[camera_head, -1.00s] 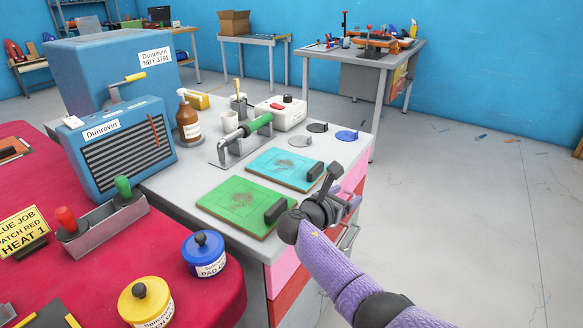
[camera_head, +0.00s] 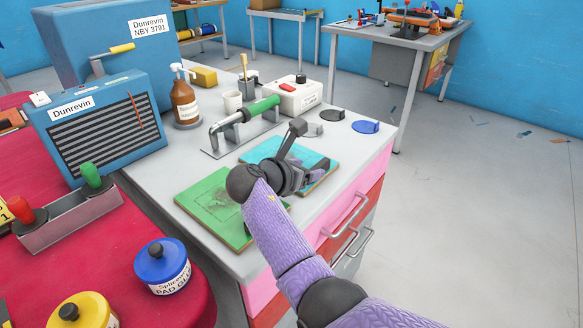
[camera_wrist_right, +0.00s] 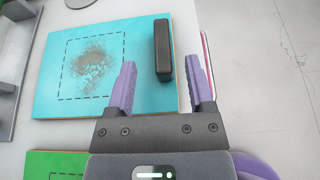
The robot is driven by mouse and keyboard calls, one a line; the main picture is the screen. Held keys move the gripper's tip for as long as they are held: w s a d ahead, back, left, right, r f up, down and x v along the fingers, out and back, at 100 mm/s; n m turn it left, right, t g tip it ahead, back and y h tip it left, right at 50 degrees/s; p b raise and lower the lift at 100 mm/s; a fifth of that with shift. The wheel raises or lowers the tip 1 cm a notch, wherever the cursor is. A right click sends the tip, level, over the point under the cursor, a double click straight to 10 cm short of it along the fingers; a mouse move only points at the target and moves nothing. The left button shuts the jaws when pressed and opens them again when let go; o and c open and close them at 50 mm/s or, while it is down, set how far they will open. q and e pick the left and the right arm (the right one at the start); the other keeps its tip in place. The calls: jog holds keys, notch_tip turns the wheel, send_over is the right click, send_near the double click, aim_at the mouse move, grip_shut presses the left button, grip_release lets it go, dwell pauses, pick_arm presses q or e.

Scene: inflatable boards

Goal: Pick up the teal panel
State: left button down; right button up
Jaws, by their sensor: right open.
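The teal panel (camera_head: 310,157) lies flat on the grey workbench, partly hidden behind my right gripper in the head view. In the right wrist view the teal panel (camera_wrist_right: 55,78) shows a dashed square around a brown scuffed patch and a black block handle (camera_wrist_right: 163,50) near its right edge. My right gripper (camera_wrist_right: 163,75) is open above the panel's lower right part. Its two purple fingers point toward the handle, one to each side of its line, with the handle ahead of the tips. It also shows in the head view (camera_head: 318,174). My left gripper is out of view.
A green panel (camera_head: 210,205) lies next to the teal one. A green-handled tool on a stand (camera_head: 240,120), a white box (camera_head: 298,98) and grey and blue discs (camera_head: 366,127) stand behind. A red-covered table (camera_head: 110,250) with jars is at left.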

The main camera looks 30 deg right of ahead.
aim_at(316, 167)
jog(key=b+x, duration=0.1)
jog(key=x, duration=0.1)
jog(key=b+x, duration=0.1)
jog(key=shift+d+f, duration=0.2)
jog(key=shift+f, duration=0.3)
jog(key=shift+w+d+r, duration=0.1)
jog(key=shift+w+d, duration=0.05)
jog(key=shift+d, duration=0.2)
jog(key=shift+a+r, duration=0.1)
jog(key=shift+r, duration=0.1)
jog(key=shift+c, duration=0.3)
jog(key=c, duration=0.7)
grip_shut()
